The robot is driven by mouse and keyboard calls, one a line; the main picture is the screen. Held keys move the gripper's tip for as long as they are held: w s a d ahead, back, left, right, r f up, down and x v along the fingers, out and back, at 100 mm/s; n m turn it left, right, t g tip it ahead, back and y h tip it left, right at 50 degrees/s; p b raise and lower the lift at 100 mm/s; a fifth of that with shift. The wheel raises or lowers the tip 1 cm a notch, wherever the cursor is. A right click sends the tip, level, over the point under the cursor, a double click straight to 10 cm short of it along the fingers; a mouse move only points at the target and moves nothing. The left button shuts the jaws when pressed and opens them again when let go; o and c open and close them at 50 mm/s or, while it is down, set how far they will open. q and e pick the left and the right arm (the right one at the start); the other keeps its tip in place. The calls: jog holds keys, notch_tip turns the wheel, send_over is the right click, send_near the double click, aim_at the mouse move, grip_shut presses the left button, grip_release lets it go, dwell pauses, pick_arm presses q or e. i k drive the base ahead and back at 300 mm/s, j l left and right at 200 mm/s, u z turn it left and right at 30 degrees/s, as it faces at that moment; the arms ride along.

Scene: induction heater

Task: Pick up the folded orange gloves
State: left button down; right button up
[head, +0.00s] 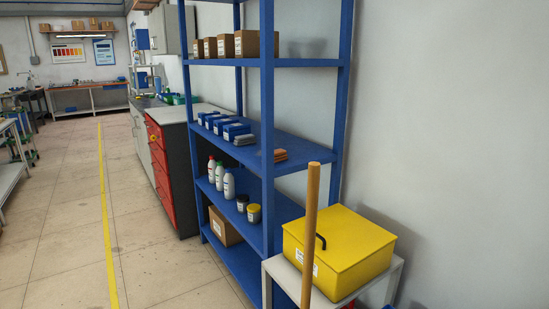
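The folded orange gloves (280,155) lie as a small flat stack on the middle shelf of the blue shelving unit, at the end nearest me. A front post of the unit stands just left of them and hides part of the stack. A grey folded item (245,140) lies farther back on the same shelf, beyond the post. Neither of my grippers shows in the head view.
The blue shelving unit (267,100) also holds blue boxes (235,131), cardboard boxes (246,43), bottles (229,186) and jars (254,213). A yellow box (340,250) on a small table and an upright wooden pole (309,235) stand in front at right. Floor (150,240) at left is clear.

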aim_at(280, 154)
jog(key=i+j, duration=0.35)
jog(key=i, duration=0.2)
jog(key=i+j, duration=0.4)
jog(key=i, duration=0.15)
jog(key=i+j, duration=0.35)
jog(key=i, duration=0.2)
jog(key=i+j, duration=0.4)
jog(key=i, duration=0.2)
jog(key=i+z, duration=0.1)
jog(key=z, duration=1.55)
